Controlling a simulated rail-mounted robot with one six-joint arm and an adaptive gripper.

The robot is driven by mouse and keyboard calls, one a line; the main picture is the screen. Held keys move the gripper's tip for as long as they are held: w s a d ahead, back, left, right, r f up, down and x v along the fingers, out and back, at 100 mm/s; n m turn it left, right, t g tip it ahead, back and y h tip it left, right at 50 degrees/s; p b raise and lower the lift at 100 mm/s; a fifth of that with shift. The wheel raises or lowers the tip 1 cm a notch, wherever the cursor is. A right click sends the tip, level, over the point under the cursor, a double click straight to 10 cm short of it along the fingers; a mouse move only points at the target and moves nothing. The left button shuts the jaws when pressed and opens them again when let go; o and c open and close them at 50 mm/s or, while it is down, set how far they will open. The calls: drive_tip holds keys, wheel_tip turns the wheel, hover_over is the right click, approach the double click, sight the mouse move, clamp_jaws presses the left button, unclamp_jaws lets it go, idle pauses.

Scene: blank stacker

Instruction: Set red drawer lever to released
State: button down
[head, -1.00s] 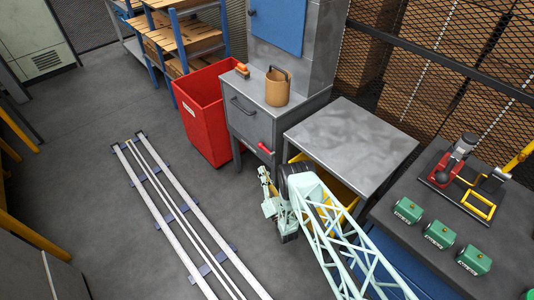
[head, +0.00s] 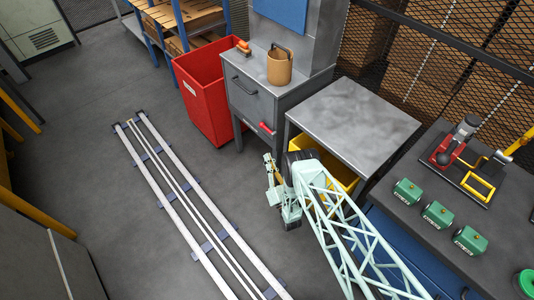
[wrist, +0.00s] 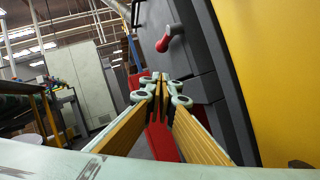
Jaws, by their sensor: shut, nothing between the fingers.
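The red drawer lever (head: 266,128) sits on the front of the grey drawer cabinet (head: 250,105), low and to the right. In the wrist view the lever (wrist: 168,38) shows as a red handle on a dark mount on the grey front (wrist: 190,60), above my fingertips. My gripper (head: 270,178) is below and in front of the cabinet, apart from the lever. In the wrist view its fingers (wrist: 160,92) are together with nothing between them.
A red bin (head: 205,95) stands left of the cabinet. A grey table (head: 355,125) with a yellow bin (head: 338,172) under it stands to the right. A dark bench with green boxes (head: 437,213) is further right. Floor rails (head: 195,215) lie at left.

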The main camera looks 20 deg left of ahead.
drive_tip(key=shift+w+a+b, duration=0.15)
drive_tip(key=shift+w+b, duration=0.05)
drive_tip(key=shift+b, duration=0.1)
drive_tip(key=shift+b+x, duration=1.55)
drive_tip(key=shift+b, duration=0.9)
drive_tip(key=shift+w+a+r+b, duration=0.2)
drive_tip(key=shift+w+a+b, duration=0.2)
drive_tip(key=shift+b, duration=0.85)
drive_tip(key=shift+b+x, duration=0.75)
drive_tip(key=shift+b, duration=0.7)
drive_tip(key=shift+w, duration=0.1)
drive_tip(key=shift+w+a+r+b, duration=0.15)
drive_tip(key=shift+w+a+b, duration=0.1)
drive_tip(key=shift+b, duration=0.55)
